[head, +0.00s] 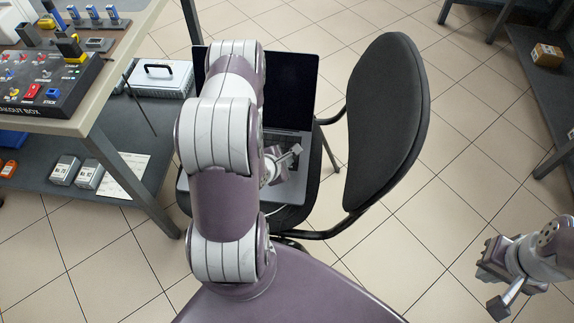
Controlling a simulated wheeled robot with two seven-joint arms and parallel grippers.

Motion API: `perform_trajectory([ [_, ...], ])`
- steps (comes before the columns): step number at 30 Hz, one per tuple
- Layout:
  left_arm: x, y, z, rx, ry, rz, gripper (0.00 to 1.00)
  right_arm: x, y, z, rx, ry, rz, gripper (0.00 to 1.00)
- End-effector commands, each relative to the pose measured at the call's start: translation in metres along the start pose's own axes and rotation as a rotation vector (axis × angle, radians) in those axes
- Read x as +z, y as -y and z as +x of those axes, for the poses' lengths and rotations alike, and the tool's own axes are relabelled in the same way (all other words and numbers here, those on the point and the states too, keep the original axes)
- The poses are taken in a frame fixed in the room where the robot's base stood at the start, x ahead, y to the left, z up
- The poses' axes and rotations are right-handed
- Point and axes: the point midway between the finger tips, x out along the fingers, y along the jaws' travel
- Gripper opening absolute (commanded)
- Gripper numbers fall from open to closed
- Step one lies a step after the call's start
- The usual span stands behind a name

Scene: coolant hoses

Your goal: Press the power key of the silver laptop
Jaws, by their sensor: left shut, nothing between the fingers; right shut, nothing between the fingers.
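The silver laptop (290,90) stands open on the black seat of a chair, with its dark screen at the back. My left arm crosses in front of it and hides much of the screen and keyboard. My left gripper (296,151) is shut and empty, over the right part of the laptop's keyboard deck, just below the screen hinge. I cannot tell whether it touches the deck. The power key cannot be made out. My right gripper (496,308) is shut and empty at the bottom right, over the floor and far from the laptop.
The chair's black backrest (388,120) rises right of the laptop. A workbench (115,85) at the left carries a breakout box (50,88); a white case (160,78) sits on its lower shelf. A cardboard box (546,55) lies on a far shelf.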

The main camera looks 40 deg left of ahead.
Motion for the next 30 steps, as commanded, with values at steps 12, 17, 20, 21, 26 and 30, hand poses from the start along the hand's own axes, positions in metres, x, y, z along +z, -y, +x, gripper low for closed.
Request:
perform_trajectory([
  [12,0.0000,0.0000,0.0000,0.000,0.000,0.000,0.00,0.0000,0.0000,0.0000,0.000,0.000,0.000,0.00],
  [17,0.0000,0.0000,0.0000,0.000,0.000,0.000,0.00,0.0000,0.0000,0.0000,0.000,0.000,0.000,0.00],
  [20,-0.0008,0.0009,0.0010,0.000,0.000,0.000,0.00,0.0001,0.0000,0.0008,0.000,0.000,0.000,0.00],
  [21,-0.0015,0.0017,0.0019,-0.001,0.000,0.000,0.00,0.0002,0.0000,0.0013,0.000,0.000,0.000,0.00],
  [26,-0.0042,0.0043,0.0059,0.000,0.000,0.000,0.00,0.0004,0.0000,0.0034,0.000,0.000,0.000,0.00],
  [30,-0.0042,0.0041,0.0058,0.000,0.000,0.000,0.00,0.0003,0.0000,0.0029,0.000,0.000,0.000,0.00],
])
